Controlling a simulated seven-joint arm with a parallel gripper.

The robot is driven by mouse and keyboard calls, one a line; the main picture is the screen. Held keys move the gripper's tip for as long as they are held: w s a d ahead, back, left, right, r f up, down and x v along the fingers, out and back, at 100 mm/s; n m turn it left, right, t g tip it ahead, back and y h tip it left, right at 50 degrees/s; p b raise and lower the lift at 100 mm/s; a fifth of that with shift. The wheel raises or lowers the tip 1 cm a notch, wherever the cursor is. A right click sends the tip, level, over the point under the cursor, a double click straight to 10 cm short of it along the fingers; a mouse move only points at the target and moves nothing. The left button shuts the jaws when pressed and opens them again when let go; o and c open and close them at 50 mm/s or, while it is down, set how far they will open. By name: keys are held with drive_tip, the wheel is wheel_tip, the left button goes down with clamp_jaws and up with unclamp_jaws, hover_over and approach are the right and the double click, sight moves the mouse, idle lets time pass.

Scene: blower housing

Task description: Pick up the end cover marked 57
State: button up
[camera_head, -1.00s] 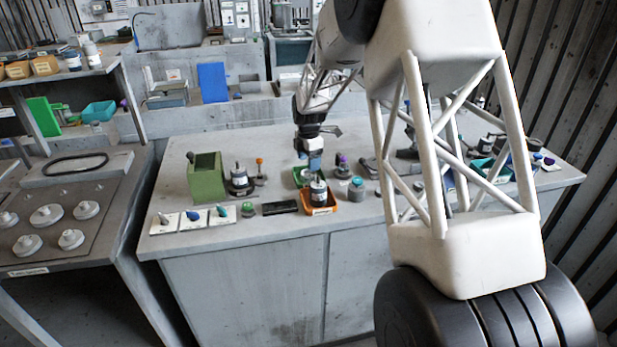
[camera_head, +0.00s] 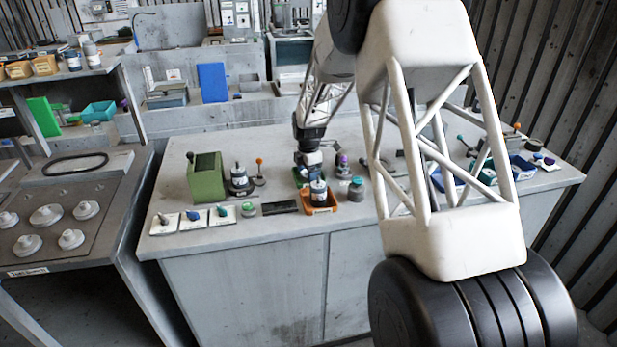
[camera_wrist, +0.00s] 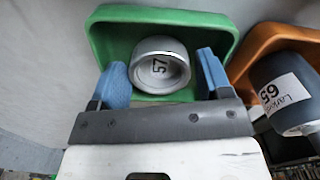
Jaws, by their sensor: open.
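The end cover marked 57 (camera_wrist: 160,66) is a round grey metal cup with a black "57" on it. It lies in a green tray (camera_wrist: 112,40) in the wrist view. My gripper (camera_wrist: 162,75) is open, with one blue finger to the left of the cover and one to the right. A gap shows on each side of the cover, so the fingers look apart from it. In the head view my gripper (camera_head: 310,170) is low over the green tray (camera_head: 299,181) on the bench, and the cover is hidden there.
An orange tray (camera_wrist: 245,65) stands close to the right of the green one, holding a dark cylinder labelled 59 (camera_wrist: 285,95). In the head view a green box (camera_head: 206,180) stands to the left, and a grey jar (camera_head: 356,190) to the right.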

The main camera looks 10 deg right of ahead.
idle(0.5)
drive_tip(key=c, duration=0.7)
drive_tip(key=shift+r, duration=0.15)
drive_tip(key=shift+r, duration=4.9)
